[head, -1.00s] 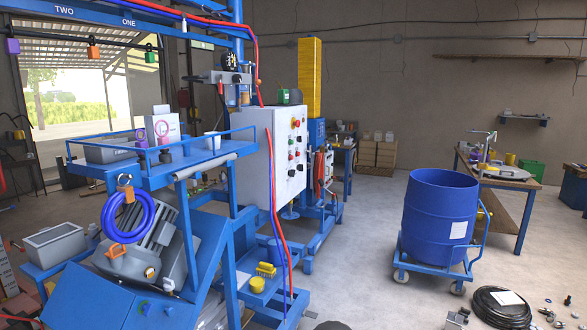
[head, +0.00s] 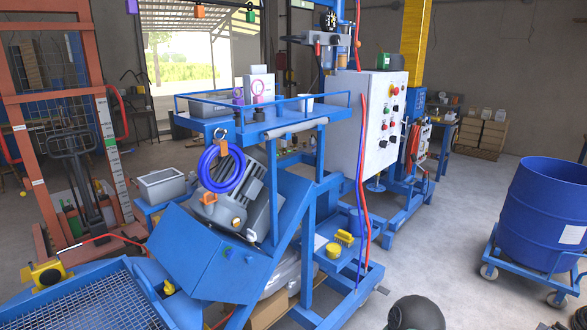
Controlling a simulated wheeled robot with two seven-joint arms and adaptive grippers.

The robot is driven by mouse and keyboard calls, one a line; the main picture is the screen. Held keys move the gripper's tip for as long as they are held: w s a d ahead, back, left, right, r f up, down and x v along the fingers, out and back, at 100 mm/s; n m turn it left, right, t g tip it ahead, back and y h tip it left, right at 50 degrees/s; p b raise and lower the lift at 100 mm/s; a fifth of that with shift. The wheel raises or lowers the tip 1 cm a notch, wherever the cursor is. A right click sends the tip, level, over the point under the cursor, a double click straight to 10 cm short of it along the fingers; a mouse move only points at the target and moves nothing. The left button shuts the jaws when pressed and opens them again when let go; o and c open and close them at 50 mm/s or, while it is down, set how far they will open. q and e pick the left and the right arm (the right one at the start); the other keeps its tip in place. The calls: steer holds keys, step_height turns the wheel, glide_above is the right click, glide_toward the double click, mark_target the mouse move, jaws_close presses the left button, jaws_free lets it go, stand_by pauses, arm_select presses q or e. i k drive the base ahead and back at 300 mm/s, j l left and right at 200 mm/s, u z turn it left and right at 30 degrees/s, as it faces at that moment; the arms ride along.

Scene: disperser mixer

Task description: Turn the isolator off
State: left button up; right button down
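The white control cabinet (head: 347,125) stands on the blue machine frame right of centre in the head view. Its front panel is seen at a steep angle and carries several small knobs, buttons and lamps. A red control on a yellow base (head: 393,91) sits near the top of that panel. Black knobs (head: 383,144) sit lower down. I cannot tell at this size which control is the isolator, or what position it is in. Neither of my grippers is in view.
A blue drum (head: 545,212) on a wheeled dolly stands at the right. A tilted blue machine with a motor (head: 232,195) and a blue grated platform (head: 88,303) fill the front left. A dark rounded shape (head: 415,313) shows at the bottom edge. Grey floor is clear between cabinet and drum.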

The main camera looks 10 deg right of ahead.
mark_target(383, 144)
steer(key=i+l, duration=0.15)
steer(key=l, duration=0.25)
steer(key=i+l+u, duration=0.1)
steer(key=l, duration=0.25)
steer(key=i+l, duration=0.2)
steer(key=l, duration=0.2)
steer(key=i+l+u, duration=0.1)
steer(key=l, duration=0.3)
steer(key=i+l, duration=0.15)
steer(key=l, duration=0.25)
steer(key=i+l+u, duration=0.1)
steer(key=l, duration=0.3)
